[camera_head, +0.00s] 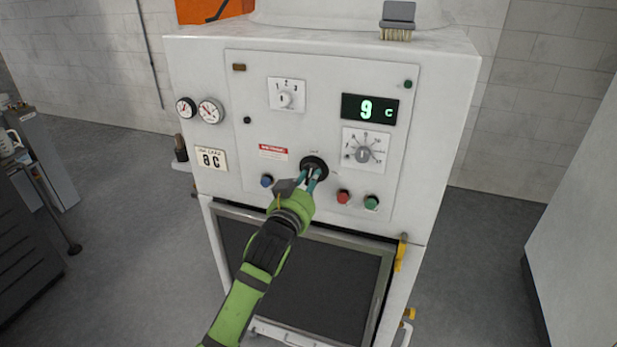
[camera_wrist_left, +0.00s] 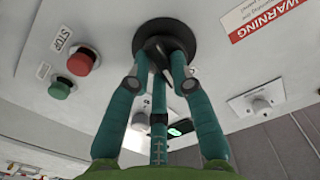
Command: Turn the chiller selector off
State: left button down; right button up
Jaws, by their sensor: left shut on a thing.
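The black round selector (camera_head: 313,160) sits low in the middle of the white machine's control panel. Its label is too small to read in the head view. My left gripper (camera_head: 311,178) reaches up from below and its teal fingers are closed around the selector's handle. In the left wrist view the selector's black disc (camera_wrist_left: 182,33) is at the top centre, with the gripper's fingers (camera_wrist_left: 160,65) on its handle. The fingers hide most of the handle, so its exact angle is hard to tell. My right gripper is in neither view.
A blue button (camera_head: 267,181) is close left of my gripper; red (camera_head: 343,197) and green (camera_head: 371,202) buttons are right. A grey dial (camera_head: 363,154) sits below the display (camera_head: 369,109) reading 9 C. A dark-panelled door (camera_head: 335,285) lies below.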

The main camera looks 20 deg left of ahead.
pick_arm(q)
jog(key=shift+r+n+p, duration=0.2)
jog(key=shift+n+p, duration=0.3)
jog(key=shift+n, duration=0.7)
jog(key=c, duration=1.1)
grip_release()
jog(key=shift+f, duration=0.1)
jog(key=s, duration=1.2)
jog(key=shift+a, duration=0.2)
